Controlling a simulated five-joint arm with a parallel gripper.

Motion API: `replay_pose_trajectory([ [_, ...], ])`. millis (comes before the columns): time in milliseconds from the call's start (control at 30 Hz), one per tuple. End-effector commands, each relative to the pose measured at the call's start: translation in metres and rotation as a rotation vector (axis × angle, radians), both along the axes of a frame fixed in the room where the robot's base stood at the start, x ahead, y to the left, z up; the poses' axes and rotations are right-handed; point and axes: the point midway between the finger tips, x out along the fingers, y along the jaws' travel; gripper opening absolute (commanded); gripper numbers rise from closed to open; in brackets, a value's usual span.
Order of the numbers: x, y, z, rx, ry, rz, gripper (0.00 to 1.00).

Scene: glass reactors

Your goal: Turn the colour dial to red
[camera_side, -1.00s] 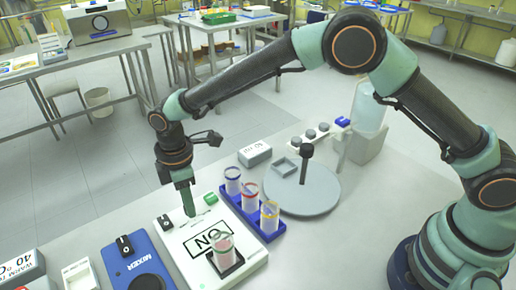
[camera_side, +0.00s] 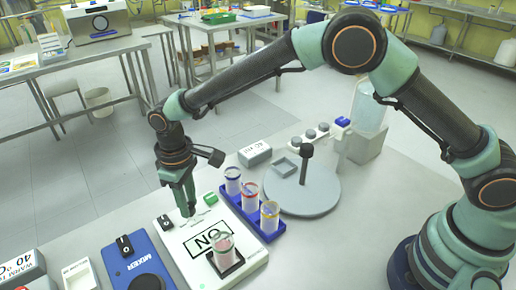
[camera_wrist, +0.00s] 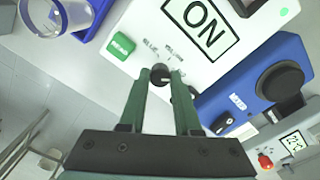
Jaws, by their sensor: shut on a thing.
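The colour dial (camera_wrist: 160,73) is a small round black knob on a white panel (camera_wrist: 210,55). Faint labels are printed beside it; one looks like BLUE. I cannot tell which label it points at. My gripper (camera_wrist: 161,76) is shut on the dial, one green finger on each side of it. In the side view my gripper (camera_side: 188,212) points down at the far end of the panel and hides the dial. The panel carries a boxed ON sign (camera_side: 213,239), a green button (camera_side: 211,199) and a black switch (camera_side: 165,222).
A blue rack (camera_side: 262,236) with several capped vials stands close to the right of the panel. A blue mixer (camera_side: 138,262) is on the left. A vessel with pink contents (camera_side: 224,248) sits on the panel. A grey round plate with a post (camera_side: 302,195) lies further right.

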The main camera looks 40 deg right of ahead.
Motion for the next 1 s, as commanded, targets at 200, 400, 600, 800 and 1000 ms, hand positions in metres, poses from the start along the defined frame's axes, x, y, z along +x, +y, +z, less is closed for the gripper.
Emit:
replay_pose_trajectory([
  [200,-0.0001,-0.0001,0.0017,-0.001,0.001,-0.037,0.0],
  [400,0.0,0.0,0.0017,-0.001,0.001,-0.043,0.0],
  [600,0.0001,0.0001,0.0017,0.0,0.0,-0.042,0.0],
  [800,0.0001,0.0001,0.0011,0.0,0.0,-0.042,0.62],
  [1000,0.0001,0.0001,0.001,0.0,0.0,-0.041,0.62],
])
